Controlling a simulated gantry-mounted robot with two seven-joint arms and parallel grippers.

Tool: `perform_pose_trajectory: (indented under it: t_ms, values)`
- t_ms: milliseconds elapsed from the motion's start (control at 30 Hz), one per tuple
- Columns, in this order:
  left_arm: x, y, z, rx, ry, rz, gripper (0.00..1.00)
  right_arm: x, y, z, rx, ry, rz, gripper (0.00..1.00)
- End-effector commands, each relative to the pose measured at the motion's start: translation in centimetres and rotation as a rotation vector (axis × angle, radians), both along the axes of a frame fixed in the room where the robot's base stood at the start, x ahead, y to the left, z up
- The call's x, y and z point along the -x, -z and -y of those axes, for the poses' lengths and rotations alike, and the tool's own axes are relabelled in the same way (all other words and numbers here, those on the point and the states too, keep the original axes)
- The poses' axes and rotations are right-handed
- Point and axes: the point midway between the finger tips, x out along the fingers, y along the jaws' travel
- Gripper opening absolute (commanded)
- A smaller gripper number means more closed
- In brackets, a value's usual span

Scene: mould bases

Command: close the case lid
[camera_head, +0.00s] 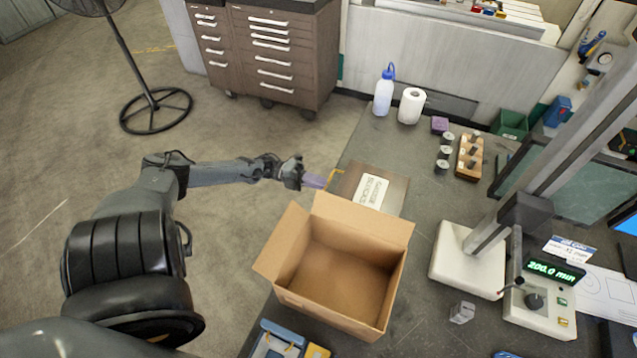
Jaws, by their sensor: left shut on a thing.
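A flat brown case (393,196) with a white printed label lies on the bench behind the open cardboard box, and its top looks flat. The box hides its near edge, and I cannot tell for certain whether its lid is down. My left gripper (312,181) is at the bench's left edge, just left of the case. It is shut on a small purple piece (315,181) that points toward the case. I cannot tell whether the piece touches the case. My right gripper is not in view.
The cardboard box (285,243) stands open in front, its flaps spread. A white bottle (383,95), a paper roll (411,106) and a purple block (440,125) stand behind. A white-based stand (462,262) is at the right. A blue tray (265,332) is at the bottom.

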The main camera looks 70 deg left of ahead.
Motion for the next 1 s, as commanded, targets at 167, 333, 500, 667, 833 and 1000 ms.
perform_pose_trajectory:
  t_ms: [167, 333, 500, 667, 833, 1000]
  values:
    - [0.3, 1.0, -0.1, -0.003, -0.015, -0.024, 0.00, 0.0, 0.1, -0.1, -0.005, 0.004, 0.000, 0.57]
    - [0.4, 1.2, -0.2, -0.003, -0.016, -0.029, 0.17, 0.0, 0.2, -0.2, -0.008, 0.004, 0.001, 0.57]
    - [0.3, 1.0, -0.1, -0.002, -0.014, -0.025, 0.35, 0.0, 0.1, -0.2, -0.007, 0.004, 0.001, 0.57]
    - [0.2, 0.8, -0.1, -0.002, -0.011, -0.020, 0.35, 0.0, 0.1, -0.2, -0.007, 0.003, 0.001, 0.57]
    - [0.4, 0.7, -0.3, -0.003, -0.011, -0.018, 0.35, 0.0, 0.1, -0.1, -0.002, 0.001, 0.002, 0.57]
    - [1.6, 1.0, -1.5, -0.003, -0.011, -0.020, 0.35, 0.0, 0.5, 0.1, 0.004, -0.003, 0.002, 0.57]
